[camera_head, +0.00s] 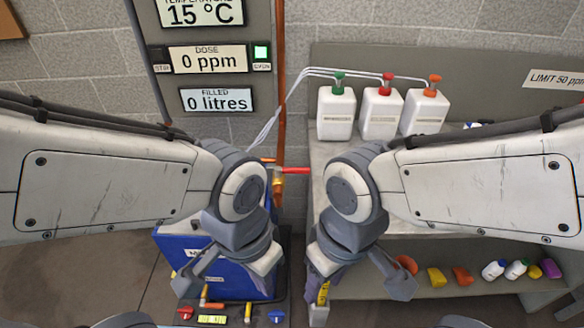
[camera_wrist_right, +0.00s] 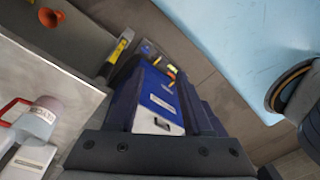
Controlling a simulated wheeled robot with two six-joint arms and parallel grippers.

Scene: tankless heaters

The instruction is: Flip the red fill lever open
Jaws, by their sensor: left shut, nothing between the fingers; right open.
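The red fill lever (camera_head: 294,170) sticks out horizontally to the right from the copper pipe in the head view, between my two arms. My left gripper (camera_head: 262,262) is shut and empty, below and slightly left of the lever, apart from it. Its fingertips are hard to make out. My right gripper (camera_head: 323,264) is open, below and right of the lever, also apart from it. The lever cannot be made out in the right wrist view, where a blue box (camera_wrist_right: 160,100) with a white label shows beyond the gripper.
A panel reads 15 °C, 0 ppm and 0 litres (camera_head: 217,99). Three white bottles (camera_head: 337,112) with coloured caps stand on the bench at right. Small coloured items lie on the lower shelf (camera_head: 450,287). The blue box (camera_head: 215,265) stands behind my left gripper.

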